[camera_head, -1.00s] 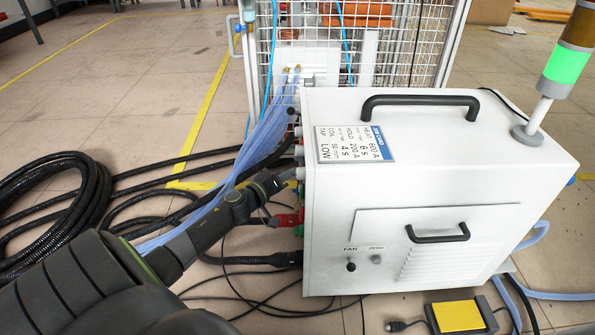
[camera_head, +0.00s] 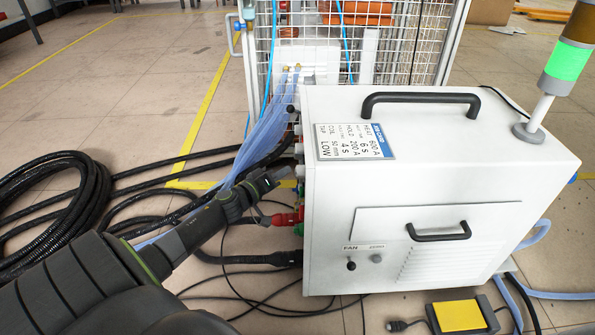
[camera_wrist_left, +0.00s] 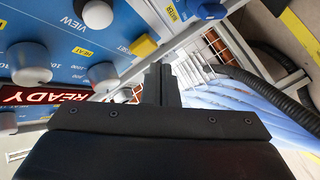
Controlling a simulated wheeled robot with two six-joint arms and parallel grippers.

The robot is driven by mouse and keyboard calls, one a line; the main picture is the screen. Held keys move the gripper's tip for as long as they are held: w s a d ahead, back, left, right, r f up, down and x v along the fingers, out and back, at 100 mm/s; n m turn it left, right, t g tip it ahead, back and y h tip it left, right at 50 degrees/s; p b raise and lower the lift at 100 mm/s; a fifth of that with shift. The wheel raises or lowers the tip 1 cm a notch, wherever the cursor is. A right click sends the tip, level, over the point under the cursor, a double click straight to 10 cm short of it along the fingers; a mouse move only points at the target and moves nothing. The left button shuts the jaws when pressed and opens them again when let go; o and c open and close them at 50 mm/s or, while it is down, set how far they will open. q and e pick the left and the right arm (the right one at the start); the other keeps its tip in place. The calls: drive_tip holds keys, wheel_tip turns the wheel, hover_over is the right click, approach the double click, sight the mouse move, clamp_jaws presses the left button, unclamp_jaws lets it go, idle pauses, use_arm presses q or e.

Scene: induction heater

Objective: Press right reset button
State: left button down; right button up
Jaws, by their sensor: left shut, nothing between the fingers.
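The white heater cabinet (camera_head: 440,160) stands at the centre right in the head view. My left gripper (camera_head: 286,175) is shut and empty, beside the cabinet's left side, where its control panel is turned away from the head camera. In the left wrist view, the shut fingers (camera_wrist_left: 161,84) point up beside the blue control panel (camera_wrist_left: 60,25). The panel bears grey knobs, a yellow button (camera_wrist_left: 143,46) and a blue button (camera_wrist_left: 211,11). Labels at the top right are cut off, so I cannot tell which button is the right reset button. Contact is not visible. My right gripper is not in view.
A red READY display (camera_wrist_left: 45,95) shows on the panel. Blue hoses (camera_head: 265,140) and black cables run close behind the gripper. A wire-mesh guard (camera_head: 350,45) stands behind the cabinet. A signal tower (camera_head: 562,65) glows green. A yellow foot pedal (camera_head: 458,314) lies on the floor.

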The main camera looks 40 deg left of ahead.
use_arm(q)
drive_tip(key=s+a+b, duration=0.3)
drive_tip(key=b, duration=0.1)
drive_tip(key=shift+a, duration=0.3)
drive_tip(key=shift+f, duration=0.1)
idle(0.7)
